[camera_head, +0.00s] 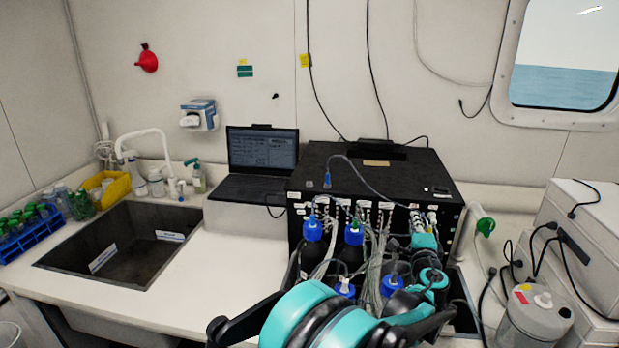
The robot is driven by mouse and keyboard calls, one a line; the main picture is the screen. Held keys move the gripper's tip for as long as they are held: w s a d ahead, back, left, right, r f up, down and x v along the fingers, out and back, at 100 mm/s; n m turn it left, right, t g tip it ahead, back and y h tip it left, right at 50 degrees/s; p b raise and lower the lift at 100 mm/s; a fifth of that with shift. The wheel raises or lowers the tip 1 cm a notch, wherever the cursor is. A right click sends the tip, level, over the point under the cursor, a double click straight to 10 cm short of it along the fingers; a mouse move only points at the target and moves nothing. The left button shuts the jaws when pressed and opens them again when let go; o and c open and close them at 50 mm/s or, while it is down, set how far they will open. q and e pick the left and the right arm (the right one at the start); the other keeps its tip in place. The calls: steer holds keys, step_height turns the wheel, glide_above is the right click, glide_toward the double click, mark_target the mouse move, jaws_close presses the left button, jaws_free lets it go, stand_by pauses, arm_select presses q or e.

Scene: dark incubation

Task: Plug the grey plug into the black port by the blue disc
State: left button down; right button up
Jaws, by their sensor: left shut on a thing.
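My left gripper (416,218) is at the front right upper edge of the black box (330,165). Its teal and black arm comes up from the bottom middle. It is shut on what looks like the grey plug, at the end of a thin cable (385,190); fingers and clutter mostly hide the plug. That piece may be the blue disc, but I cannot tell. The black port cannot be made out against the dark box. My right gripper is not in view.
Bottles with blue caps (312,228) and many pale tubes crowd the box front, close to my arm. A laptop (262,150) stands left of the box. A sink (125,245) is further left. A grey canister (535,315) and white instruments (590,235) are on the right.

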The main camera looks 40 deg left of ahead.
arm_select(q)
steer(key=c, duration=1.5)
jaws_free()
steer(key=v, duration=1.2)
steer(key=shift+w, duration=0.1)
